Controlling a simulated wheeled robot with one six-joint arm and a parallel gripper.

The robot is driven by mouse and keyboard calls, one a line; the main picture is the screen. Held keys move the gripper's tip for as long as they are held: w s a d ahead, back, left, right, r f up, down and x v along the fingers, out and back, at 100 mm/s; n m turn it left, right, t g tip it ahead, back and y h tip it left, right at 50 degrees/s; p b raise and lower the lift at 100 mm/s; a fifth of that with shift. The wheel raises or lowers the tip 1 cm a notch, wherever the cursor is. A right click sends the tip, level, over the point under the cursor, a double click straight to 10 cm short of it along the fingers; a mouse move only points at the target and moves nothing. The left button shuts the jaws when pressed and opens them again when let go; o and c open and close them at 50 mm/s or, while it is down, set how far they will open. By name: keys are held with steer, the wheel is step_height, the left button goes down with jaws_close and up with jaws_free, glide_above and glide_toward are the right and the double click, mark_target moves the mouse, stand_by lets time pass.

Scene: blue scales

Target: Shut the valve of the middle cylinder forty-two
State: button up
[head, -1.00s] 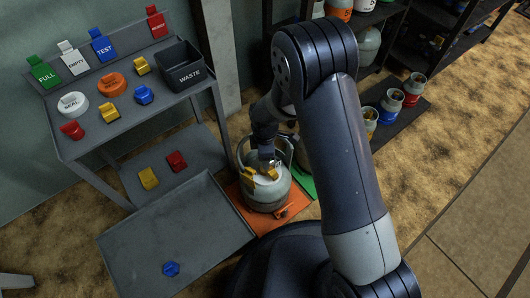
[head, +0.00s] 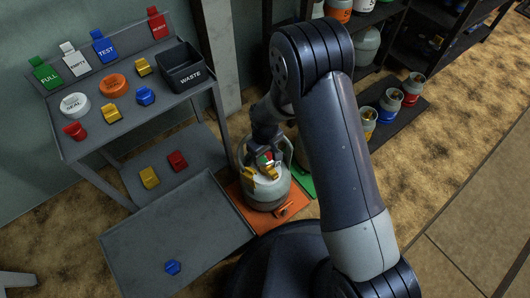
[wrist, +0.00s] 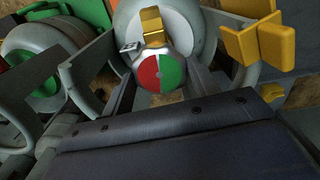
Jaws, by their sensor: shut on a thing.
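A pale grey cylinder (head: 266,190) stands upright on an orange plate (head: 290,212), inside a grey guard ring. Yellow tabs hang at its top. Its valve knob has a half red, half green face, seen in the wrist view (wrist: 159,73) and small in the head view (head: 266,158). My gripper (wrist: 160,80) is shut on this knob, one finger on each side. In the head view my gripper (head: 266,153) comes down from above onto the cylinder's top. I cannot read a number on the cylinder.
A grey bench (head: 140,118) with tags, caps and a black waste bin (head: 182,75) stands left. A grey tray (head: 150,245) holds a blue clip (head: 172,267). A green plate (head: 304,184) adjoins the orange one. Several cylinders stand on a dark platform at right.

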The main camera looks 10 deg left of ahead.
steer(key=m, duration=0.4)
steer(key=shift+m, duration=0.3)
steer(key=m, duration=0.3)
steer(key=shift+m, duration=0.4)
steer(key=m, duration=0.4)
steer(key=shift+p, duration=0.3)
steer(key=shift+d+m, duration=0.1)
steer(key=shift+m, duration=1.9)
steer(key=o, duration=1)
